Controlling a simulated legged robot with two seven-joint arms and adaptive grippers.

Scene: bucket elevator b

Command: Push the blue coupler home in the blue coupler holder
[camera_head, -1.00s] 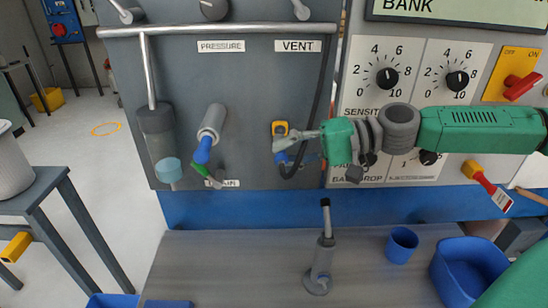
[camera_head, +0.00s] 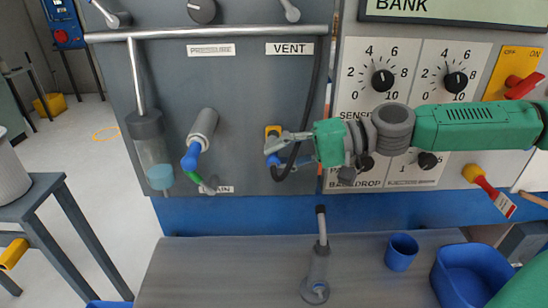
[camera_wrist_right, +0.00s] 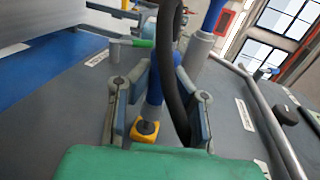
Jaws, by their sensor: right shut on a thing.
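My right gripper (camera_head: 274,151) reaches in from the right to the dark panel. It is shut on the blue coupler (camera_head: 271,160), just below a yellow block (camera_head: 272,131) on the panel. In the right wrist view the blue coupler (camera_wrist_right: 153,90) stands between the two fingers (camera_wrist_right: 160,95), with the yellow block (camera_wrist_right: 145,130) and its dark round centre near the finger bases. My left gripper is out of view.
A grey cylinder with a blue end (camera_head: 190,157) and a green handle (camera_head: 203,185) stick out left of the gripper. Knob panels (camera_head: 383,110) lie to the right. On the bench below stand a grey stand (camera_head: 317,265), a blue cup (camera_head: 401,252) and a blue bin (camera_head: 440,283).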

